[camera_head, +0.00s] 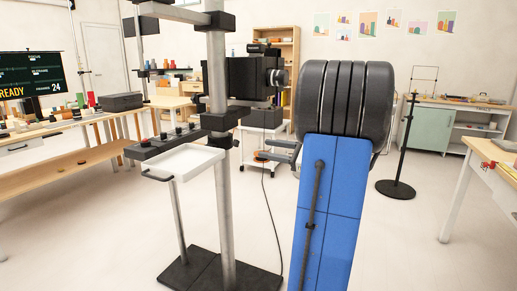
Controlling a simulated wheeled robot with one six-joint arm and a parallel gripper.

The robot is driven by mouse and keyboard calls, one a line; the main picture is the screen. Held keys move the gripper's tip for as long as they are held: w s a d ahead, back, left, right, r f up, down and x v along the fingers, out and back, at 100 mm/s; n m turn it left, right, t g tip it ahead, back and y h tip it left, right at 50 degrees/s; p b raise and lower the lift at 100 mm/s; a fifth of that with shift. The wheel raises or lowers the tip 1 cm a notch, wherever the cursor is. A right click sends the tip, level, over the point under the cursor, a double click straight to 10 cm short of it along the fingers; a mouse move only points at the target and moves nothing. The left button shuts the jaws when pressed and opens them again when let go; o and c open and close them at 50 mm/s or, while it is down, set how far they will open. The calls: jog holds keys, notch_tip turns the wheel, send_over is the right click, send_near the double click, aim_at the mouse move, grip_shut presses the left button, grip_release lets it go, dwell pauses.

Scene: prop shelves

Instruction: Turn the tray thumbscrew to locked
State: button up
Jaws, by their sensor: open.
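A shallow white tray (185,163) is fixed to a grey upright stand (221,180) left of centre. A dark bar (160,146) runs behind the tray and carries several small dark knobs (163,138), some with reddish marks. I cannot tell which knob is the tray thumbscrew or how far it is turned. A dark curved handle (157,177) sits at the tray's front left corner. My gripper (266,150) shows partly beside my large dark arm joint. Its fingers point left towards the stand, apart and empty, to the right of the tray and not touching it.
A black camera (250,78) is mounted on the stand above the tray. A heavy dark base (215,275) and a hanging cable are below. A thin black stand (402,150) stands at right. Long tables (70,165) line the left. The floor between is mostly clear.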

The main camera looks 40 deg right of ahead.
jog(key=v, duration=0.6)
dwell(0.3)
jog(key=a+f+n+g+y, duration=0.1)
jog(key=a+f+n+g, duration=0.15)
jog(key=a, duration=0.65)
jog(key=a+f+n+g, duration=0.2)
jog(key=a+n+g, duration=0.2)
jog(key=a, duration=0.6)
jog(key=a+f+n+g+y, duration=0.1)
jog(key=a+f+n+g, duration=0.2)
jog(key=a, duration=0.6)
jog(key=s+a+f+n+g+h, duration=0.1)
jog(key=s+a+f+n+h, duration=0.3)
jog(key=s+n, duration=0.4)
jog(key=s+a+f+n+g+h, duration=0.1)
jog(key=s+a+f+n+h, duration=0.3)
jog(key=s+n, duration=0.5)
jog(key=shift+s+a+h, duration=0.25)
jog(key=shift+a+h, duration=0.15)
jog(key=shift+a, duration=0.7)
